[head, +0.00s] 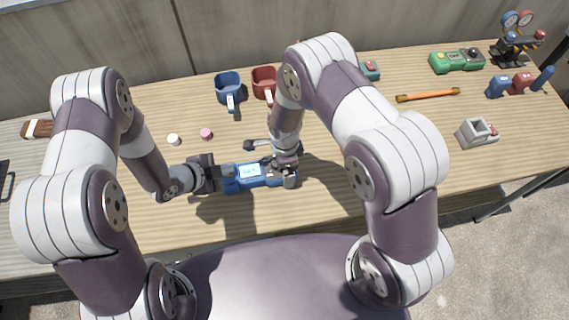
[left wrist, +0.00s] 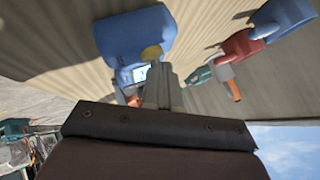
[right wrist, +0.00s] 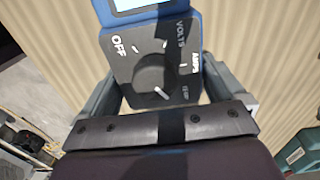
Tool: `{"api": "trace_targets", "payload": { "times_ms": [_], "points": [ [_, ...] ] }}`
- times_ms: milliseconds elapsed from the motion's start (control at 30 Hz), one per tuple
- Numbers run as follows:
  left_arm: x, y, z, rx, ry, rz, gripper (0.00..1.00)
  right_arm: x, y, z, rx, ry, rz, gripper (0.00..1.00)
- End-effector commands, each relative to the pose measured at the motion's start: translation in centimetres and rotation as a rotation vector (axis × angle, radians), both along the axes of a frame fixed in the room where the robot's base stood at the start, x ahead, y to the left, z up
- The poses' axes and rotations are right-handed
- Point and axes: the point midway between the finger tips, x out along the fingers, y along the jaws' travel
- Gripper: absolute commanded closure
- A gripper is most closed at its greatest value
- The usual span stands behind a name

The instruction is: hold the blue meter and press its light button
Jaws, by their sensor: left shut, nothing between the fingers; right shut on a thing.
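The blue meter (head: 262,181) is in front of me at the table's near middle, with its pale screen (head: 250,171) facing up. My right gripper (head: 286,173) is shut on its dial end. In the right wrist view the fingers flank the dark face with the dial (right wrist: 155,78) and the words OFF, VOLTS and AMPS. My left gripper (head: 222,179) is shut and empty at the meter's other end. In the left wrist view its fingertips (left wrist: 160,68) are at or very near a round yellow button (left wrist: 152,53); I cannot tell if they touch.
A blue holder (head: 228,87) and a red holder (head: 263,79) stand behind. White (head: 174,139) and pink (head: 206,134) pieces and a dark tool (head: 258,145) lie near the meter. A green meter (head: 457,61), orange tool (head: 428,95) and grey box (head: 476,134) are right. The front left is clear.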

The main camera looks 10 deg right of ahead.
Motion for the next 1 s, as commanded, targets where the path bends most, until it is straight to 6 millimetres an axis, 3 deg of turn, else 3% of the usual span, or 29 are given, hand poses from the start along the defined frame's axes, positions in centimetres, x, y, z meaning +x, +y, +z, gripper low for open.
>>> {"api": "trace_targets", "payload": {
  "times_ms": [467, 800, 1000],
  "points": [
    [0.0, 0.0, 1.2, 0.000, 0.000, 0.000, 1.00, 0.0, 0.0, 0.0, 0.000, 0.000, 0.000, 0.54],
    [0.1, 0.0, 5.6, 0.001, -0.003, -0.001, 1.00, 0.0, 0.0, 0.0, 0.000, 0.000, 0.000, 0.54],
    [0.0, 0.0, 6.9, 0.000, 0.001, 0.001, 1.00, 0.0, 0.0, 0.0, 0.000, 0.000, 0.000, 0.54]
  ]
}}
